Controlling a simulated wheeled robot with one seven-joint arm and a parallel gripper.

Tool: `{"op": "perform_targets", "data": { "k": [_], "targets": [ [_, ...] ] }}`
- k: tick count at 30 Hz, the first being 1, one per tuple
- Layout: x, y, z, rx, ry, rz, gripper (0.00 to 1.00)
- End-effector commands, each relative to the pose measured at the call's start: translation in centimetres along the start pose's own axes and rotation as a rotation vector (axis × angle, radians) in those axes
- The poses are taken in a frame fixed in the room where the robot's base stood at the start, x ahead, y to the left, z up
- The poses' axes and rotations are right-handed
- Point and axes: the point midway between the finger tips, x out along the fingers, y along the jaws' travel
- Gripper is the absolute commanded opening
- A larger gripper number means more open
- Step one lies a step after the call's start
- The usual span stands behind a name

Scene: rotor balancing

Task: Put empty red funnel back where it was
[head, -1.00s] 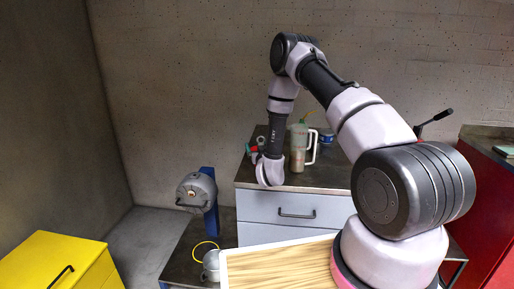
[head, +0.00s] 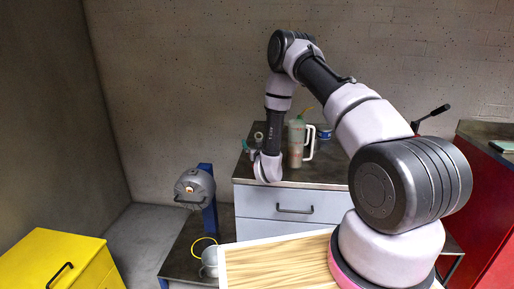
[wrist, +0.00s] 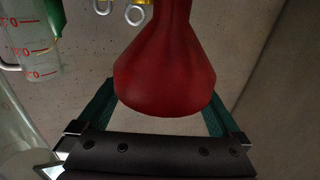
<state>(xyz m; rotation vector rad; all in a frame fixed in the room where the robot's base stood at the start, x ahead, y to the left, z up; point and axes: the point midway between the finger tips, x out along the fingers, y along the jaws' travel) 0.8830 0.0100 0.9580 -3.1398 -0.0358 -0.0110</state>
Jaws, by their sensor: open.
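The red funnel (wrist: 165,65) fills the middle of the wrist view, wide end towards me. It lies between the green fingers of my open gripper (wrist: 162,108). Whether either finger touches it is not clear. In the head view, my gripper (head: 251,149) is a small greenish shape at the left end of the grey counter (head: 325,172), partly hidden by my wrist. I cannot make out the funnel there.
A translucent jug (head: 296,143) with a white handle stands right of my wrist; a clear vessel with red marks (wrist: 36,42) shows at left in the wrist view. A blue cup (head: 325,136) is behind. A grey machine (head: 194,187) stands lower left.

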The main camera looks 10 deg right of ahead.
Motion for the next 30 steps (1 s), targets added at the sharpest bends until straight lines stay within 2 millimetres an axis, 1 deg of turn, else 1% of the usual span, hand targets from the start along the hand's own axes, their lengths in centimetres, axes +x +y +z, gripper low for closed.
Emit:
{"op": "perform_targets", "data": {
  "k": [1,2,4,12,15,18,21,25,28,30],
  "targets": [
    [-0.3,0.1,0.2,0.001,-0.013,0.002,1.0],
    [-0.3,0.1,-0.2,0.001,-0.013,0.002,1.0],
    [-1.7,0.1,0.0,0.0,-0.017,0.001,1.0],
    [-7.9,0.1,-0.2,-0.001,-0.014,0.001,1.0],
    [-9.7,0.1,-0.3,-0.001,-0.012,0.001,1.0],
    [-11.0,0.1,-0.4,-0.001,-0.008,0.002,1.0],
    [-11.7,0.1,-0.4,-0.002,-0.008,0.002,1.0],
    [-12.2,0.0,-0.5,-0.001,-0.006,-0.001,1.0],
    [-11.9,0.2,-0.9,0.005,-0.004,0.005,1.0],
    [-11.3,0.8,-2.0,0.019,-0.003,0.022,1.0]
  ]
}}
